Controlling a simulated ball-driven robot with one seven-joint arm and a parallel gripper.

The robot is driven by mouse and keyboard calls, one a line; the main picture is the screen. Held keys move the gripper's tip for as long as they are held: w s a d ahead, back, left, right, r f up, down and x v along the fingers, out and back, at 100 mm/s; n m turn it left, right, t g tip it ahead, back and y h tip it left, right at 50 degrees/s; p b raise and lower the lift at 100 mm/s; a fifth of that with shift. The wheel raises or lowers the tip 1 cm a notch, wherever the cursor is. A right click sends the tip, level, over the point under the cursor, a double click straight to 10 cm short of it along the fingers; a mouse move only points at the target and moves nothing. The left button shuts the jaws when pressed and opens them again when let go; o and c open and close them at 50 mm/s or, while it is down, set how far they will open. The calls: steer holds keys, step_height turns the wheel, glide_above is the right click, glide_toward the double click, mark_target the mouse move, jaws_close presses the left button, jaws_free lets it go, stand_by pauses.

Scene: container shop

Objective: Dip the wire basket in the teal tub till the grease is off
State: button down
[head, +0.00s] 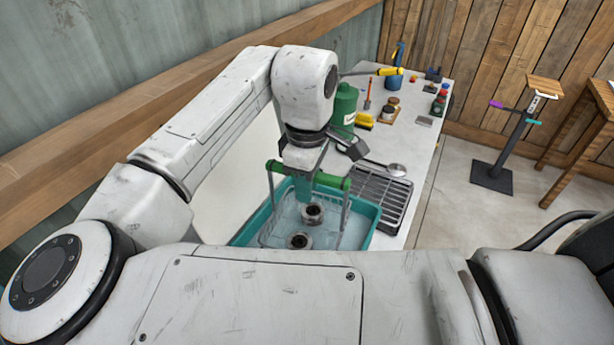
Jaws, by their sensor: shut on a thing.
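The teal tub (376,215) stands on the near part of the bench, filled with pale bluish liquid. The wire basket (343,212) is in the tub, hanging from its green crossbar handle (329,182). Two round metal parts with dark centres, one part (313,213) behind the other (299,241), show inside it. My gripper (306,172) points down over the tub and is shut on the basket's handle. The basket's lower part looks to be in the liquid; its exact depth is unclear. My own body hides the tub's near side. Whether grease is on the parts I cannot tell.
A dark slatted rack (382,195) sits right against the tub, with a silver ladle-like tool (385,167) behind it. A green jug (343,108), yellow brush (364,120) and small jars stand farther back. A stand (503,150) is on the floor to the right.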

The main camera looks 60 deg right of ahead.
mark_target(307, 215)
steer(key=shift+f+b, duration=1.9)
steer(key=shift+f, duration=2.9)
steer(key=shift+r, duration=0.25)
steer(key=shift+r+p, duration=0.45)
steer(key=shift+p, duration=0.45)
steer(key=shift+f, duration=0.15)
steer(key=shift+f, duration=0.5)
steer(key=shift+r, duration=0.15)
steer(key=shift+r+p, duration=0.5)
steer(key=shift+p, duration=0.25)
